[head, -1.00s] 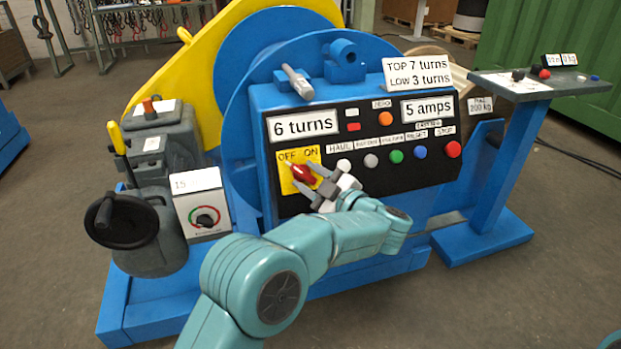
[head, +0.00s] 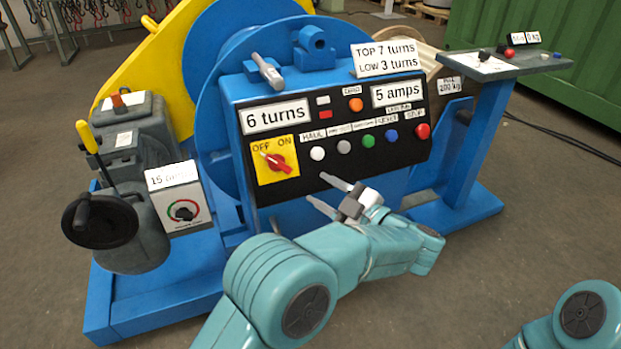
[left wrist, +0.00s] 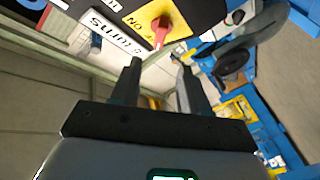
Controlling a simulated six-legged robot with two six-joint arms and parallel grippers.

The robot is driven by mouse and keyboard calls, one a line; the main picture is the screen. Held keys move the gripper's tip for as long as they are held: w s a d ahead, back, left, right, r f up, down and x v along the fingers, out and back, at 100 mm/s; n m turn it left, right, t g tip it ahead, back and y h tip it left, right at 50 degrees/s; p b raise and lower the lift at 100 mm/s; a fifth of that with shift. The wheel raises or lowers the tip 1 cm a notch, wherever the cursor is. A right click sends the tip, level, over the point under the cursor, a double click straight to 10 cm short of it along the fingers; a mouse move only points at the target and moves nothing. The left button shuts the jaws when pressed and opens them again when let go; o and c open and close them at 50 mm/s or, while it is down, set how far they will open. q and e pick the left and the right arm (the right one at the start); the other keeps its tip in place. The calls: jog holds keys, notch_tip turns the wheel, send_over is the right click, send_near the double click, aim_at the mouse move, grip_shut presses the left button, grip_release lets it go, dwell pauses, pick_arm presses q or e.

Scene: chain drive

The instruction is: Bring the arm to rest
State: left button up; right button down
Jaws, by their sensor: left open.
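My left gripper (head: 318,191) is open and empty in front of the lower edge of the black control panel (head: 330,160). It stands to the right of and below the red rotary switch (head: 277,162), apart from it. The switch sits on a yellow plate marked OFF and ON, its handle slanting from upper left to lower right. In the left wrist view, the open fingers (left wrist: 160,68) have nothing between them, and the red switch (left wrist: 162,27) shows beyond their tips. Part of my right arm shows at the bottom right; its gripper is out of view.
The blue machine frame (head: 110,305) is close ahead. A dial box (head: 183,212) and black handwheel (head: 100,220) stand at left. A grey shelf on a blue post (head: 485,140) stands at right. Open floor (head: 540,220) lies to the right.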

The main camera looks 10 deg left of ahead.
pick_arm(q)
jog(key=shift+s+d, duration=0.1)
jog(key=shift+d, duration=0.05)
jog(key=shift+f, duration=0.1)
jog(key=w+a+f+m+t+h, duration=0.25)
jog(key=f+m+h, duration=0.2)
jog(key=f, duration=0.35)
jog(key=w+a+f+m+t+h, duration=0.25)
jog(key=f+m+h, duration=0.2)
jog(key=f, duration=0.35)
jog(key=s+a+f+m+g+h, duration=0.1)
jog(key=s+f+m+g+h, duration=0.65)
jog(key=s+f, duration=1.05)
jog(key=s+f+g+h, duration=0.3)
jog(key=s+g, duration=0.3)
jog(key=s, duration=1)
notch_tip(320, 180, up, 30)
jog(key=d+m+p, duration=0.1)
jog(key=p, duration=2.9)
jog(key=shift+s+d+r+p, duration=0.15)
jog(key=shift+s+d+p, duration=0.05)
jog(key=shift+s+p, duration=0.15)
